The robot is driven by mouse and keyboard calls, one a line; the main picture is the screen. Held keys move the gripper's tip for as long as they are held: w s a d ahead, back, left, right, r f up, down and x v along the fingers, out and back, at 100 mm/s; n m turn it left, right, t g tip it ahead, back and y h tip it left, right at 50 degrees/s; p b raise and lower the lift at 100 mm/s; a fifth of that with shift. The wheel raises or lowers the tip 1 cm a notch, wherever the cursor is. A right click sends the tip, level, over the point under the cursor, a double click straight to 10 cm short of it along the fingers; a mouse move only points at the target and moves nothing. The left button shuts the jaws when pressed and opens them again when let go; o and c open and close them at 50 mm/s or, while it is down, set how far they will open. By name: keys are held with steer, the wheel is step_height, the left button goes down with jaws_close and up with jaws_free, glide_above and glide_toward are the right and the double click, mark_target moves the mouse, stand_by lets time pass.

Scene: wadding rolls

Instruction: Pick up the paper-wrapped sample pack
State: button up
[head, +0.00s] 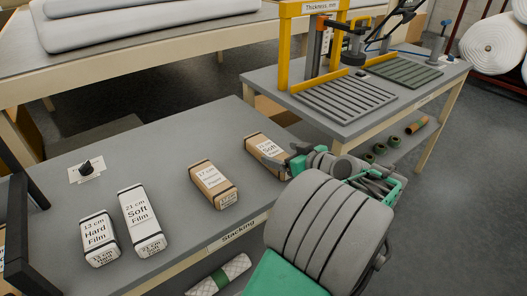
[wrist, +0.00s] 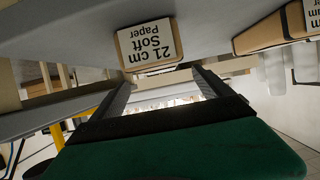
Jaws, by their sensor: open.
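The brown paper-wrapped pack labelled "21 cm Soft Paper" (head: 258,151) lies on the grey table at its right end. Its labelled end face (wrist: 150,45) shows in the wrist view, just past my fingertips. My gripper (head: 284,160) is open and empty, at the right side of this pack in the head view and partly covering it. In the wrist view the two dark fingers of my gripper (wrist: 160,85) stand apart below the pack. I cannot tell whether they touch it. A second brown pack labelled "17 cm" (head: 213,186) lies to the left; it shows at the right of the wrist view (wrist: 275,32).
A thickness gauge with a yellow frame (head: 284,55) stands on the table behind.

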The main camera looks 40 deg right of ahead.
mark_target(272, 151)
steer(key=x, duration=0.7)
steer(key=shift+f+b, duration=0.2)
steer(key=shift+b, duration=0.2)
steer(key=shift+r, duration=0.1)
steer(key=c, duration=1.5)
